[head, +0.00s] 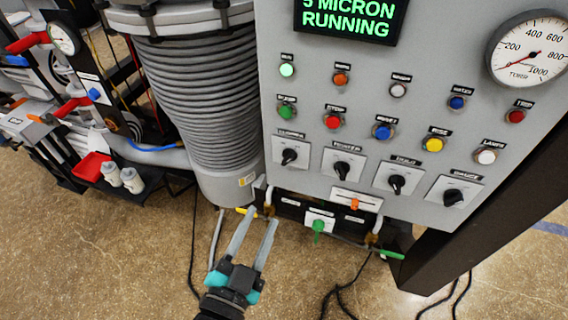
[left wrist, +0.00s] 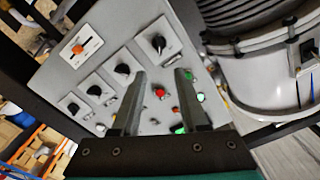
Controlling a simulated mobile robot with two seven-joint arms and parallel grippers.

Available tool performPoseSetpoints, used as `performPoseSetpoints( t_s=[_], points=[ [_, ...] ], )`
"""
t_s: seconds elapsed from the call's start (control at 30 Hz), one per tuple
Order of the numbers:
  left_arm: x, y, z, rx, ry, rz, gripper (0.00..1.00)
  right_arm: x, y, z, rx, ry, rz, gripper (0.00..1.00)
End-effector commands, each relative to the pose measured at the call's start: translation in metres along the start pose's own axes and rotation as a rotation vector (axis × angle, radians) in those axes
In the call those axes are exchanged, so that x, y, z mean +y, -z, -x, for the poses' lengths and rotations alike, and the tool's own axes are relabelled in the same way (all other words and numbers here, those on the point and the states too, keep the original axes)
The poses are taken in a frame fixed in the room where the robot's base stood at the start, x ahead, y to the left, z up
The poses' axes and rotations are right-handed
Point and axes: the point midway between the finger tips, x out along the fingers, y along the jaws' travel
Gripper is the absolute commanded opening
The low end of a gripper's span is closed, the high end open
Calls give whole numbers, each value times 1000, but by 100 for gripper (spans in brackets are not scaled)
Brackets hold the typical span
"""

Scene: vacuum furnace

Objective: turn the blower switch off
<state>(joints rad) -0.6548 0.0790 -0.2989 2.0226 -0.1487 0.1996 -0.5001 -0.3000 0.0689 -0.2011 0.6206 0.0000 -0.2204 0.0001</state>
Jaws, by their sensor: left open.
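A row of black rotary switches on white plates runs along the lower part of the grey control panel (head: 320,118). From left to right they are the first switch (head: 290,156), the second (head: 342,171), the third (head: 396,184) and the fourth (head: 452,197). Their labels are too small to read, so I cannot tell which is the blower switch. My left gripper (head: 261,217) is open and empty, below and left of the first switch, apart from it. In the left wrist view the first switch (left wrist: 158,44) shows beyond the open fingertips. My right gripper is out of view.
A ribbed grey cylinder (head: 200,100) stands close on the panel's left. Coloured buttons, such as a red one (head: 333,122), sit above the switches. An orange slider (head: 355,203) and a green handle (head: 318,226) are below. Cables lie on the floor.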

Motion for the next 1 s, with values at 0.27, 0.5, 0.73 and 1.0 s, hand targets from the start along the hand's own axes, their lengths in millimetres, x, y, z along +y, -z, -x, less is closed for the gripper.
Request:
performPoseSetpoints(
  t_s=[0.27,0.5,0.73,1.0],
  points=[
    [0,0,-40,1,2,2,44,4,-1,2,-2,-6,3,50],
    [0,0,-78,0,1,2,44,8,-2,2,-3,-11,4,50],
    [0,-1,-114,-1,0,3,44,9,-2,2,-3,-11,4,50],
    [1,-2,-141,-3,-1,3,44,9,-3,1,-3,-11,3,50]
  ],
)
